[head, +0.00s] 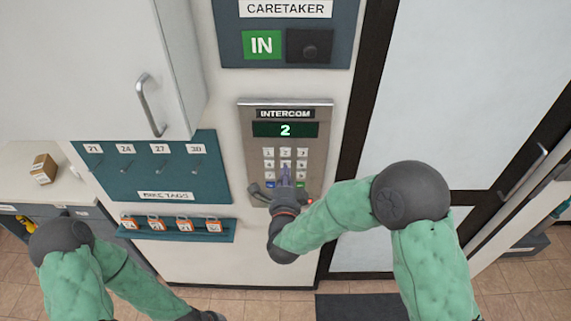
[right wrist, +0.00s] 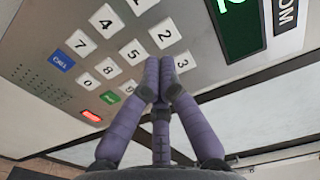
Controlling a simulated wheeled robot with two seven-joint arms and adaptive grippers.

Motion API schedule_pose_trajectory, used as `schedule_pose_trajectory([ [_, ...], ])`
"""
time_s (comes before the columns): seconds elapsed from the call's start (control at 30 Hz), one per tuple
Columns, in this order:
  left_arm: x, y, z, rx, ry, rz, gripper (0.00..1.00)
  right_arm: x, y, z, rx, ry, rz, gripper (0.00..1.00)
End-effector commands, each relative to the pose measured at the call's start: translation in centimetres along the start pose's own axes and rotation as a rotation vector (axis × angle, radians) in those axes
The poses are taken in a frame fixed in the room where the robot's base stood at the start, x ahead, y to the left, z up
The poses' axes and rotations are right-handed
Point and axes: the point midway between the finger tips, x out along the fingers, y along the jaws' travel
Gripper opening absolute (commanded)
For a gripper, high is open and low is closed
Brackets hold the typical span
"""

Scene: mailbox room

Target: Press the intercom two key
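The intercom (head: 322,150) is a grey metal panel on the wall, and its green display (head: 285,129) reads 2. Its white two key (head: 285,152) is in the middle of the top row. In the right wrist view the two key (right wrist: 165,33) is uncovered, just beyond my fingertips. My right gripper (head: 286,170) has its purple fingers together and empty, pointing at the keypad. In the right wrist view its fingertips (right wrist: 160,72) lie over the area by the five and three keys, hiding the six key; contact cannot be told. My left gripper is out of view.
A caretaker sign panel (head: 228,48) is above the intercom. A cabinet door with a handle (head: 150,106) juts out upper left. A door (head: 455,90) is on the right.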

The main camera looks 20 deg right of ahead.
Motion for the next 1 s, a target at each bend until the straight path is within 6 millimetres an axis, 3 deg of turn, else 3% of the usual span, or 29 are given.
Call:
schedule_pose_trajectory([
  [0.23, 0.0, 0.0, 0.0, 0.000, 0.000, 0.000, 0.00, -1.9, 0.1, 0.0, -0.002, -0.001, 0.002, 0.00],
  [0.83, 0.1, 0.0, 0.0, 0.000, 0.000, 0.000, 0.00, -2.1, 0.1, -0.1, -0.002, 0.000, 0.003, 0.00],
  [1.0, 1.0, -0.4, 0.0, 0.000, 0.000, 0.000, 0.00, -2.5, -0.1, -1.0, -0.005, 0.023, -0.005, 0.00],
])
